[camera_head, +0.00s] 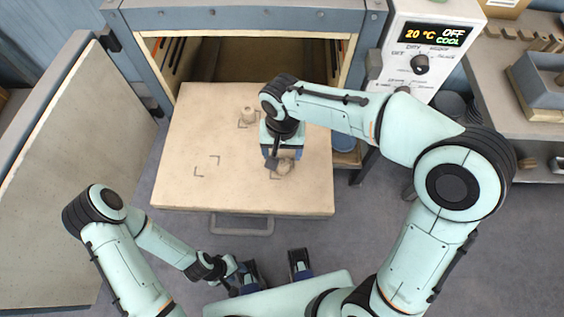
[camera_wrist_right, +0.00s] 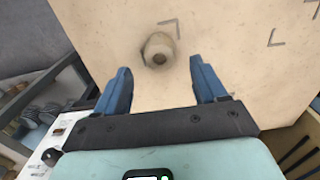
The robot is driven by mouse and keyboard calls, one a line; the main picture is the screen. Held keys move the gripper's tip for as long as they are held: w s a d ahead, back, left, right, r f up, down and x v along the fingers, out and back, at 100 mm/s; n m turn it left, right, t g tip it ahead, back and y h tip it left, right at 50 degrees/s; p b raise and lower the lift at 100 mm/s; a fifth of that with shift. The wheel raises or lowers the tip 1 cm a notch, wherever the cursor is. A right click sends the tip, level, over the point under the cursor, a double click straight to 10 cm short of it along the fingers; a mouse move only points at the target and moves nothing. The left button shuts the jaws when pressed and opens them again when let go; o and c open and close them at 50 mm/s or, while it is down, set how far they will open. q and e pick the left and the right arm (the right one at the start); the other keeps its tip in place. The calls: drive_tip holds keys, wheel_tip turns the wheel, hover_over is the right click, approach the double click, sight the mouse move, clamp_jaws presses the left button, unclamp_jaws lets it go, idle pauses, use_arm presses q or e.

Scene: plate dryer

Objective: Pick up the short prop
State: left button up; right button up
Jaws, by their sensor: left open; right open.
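A small pale prop (camera_head: 284,166) stands on the pulled-out plate (camera_head: 190,150), partly hidden by my right gripper in the head view. In the right wrist view the same round prop (camera_wrist_right: 160,48) is just beyond the fingertips, roughly centred between them. My right gripper (camera_head: 281,160) is open and empty above it. A second pale prop (camera_head: 248,116) stands farther back on the plate, close to the dryer opening. I cannot clearly compare their heights. My left gripper (camera_head: 274,268) is open and empty, low in front of the plate.
The dryer (camera_head: 250,55) stands open behind the plate, its door (camera_head: 75,170) swung to the left. A handle (camera_head: 242,228) hangs at the plate's front. The control panel (camera_head: 430,45) reads 20 °C, OFF, COOL. Bare marked spots (camera_head: 207,166) lie on the plate's left.

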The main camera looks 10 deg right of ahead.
sight(282, 159)
wheel_tip(282, 159, down, 7)
drive_tip(key=shift+r, duration=0.2)
idle(0.3)
drive_tip(key=shift+w, duration=0.1)
drive_tip(key=c, duration=1.1)
drive_tip(key=shift+r, duration=0.1)
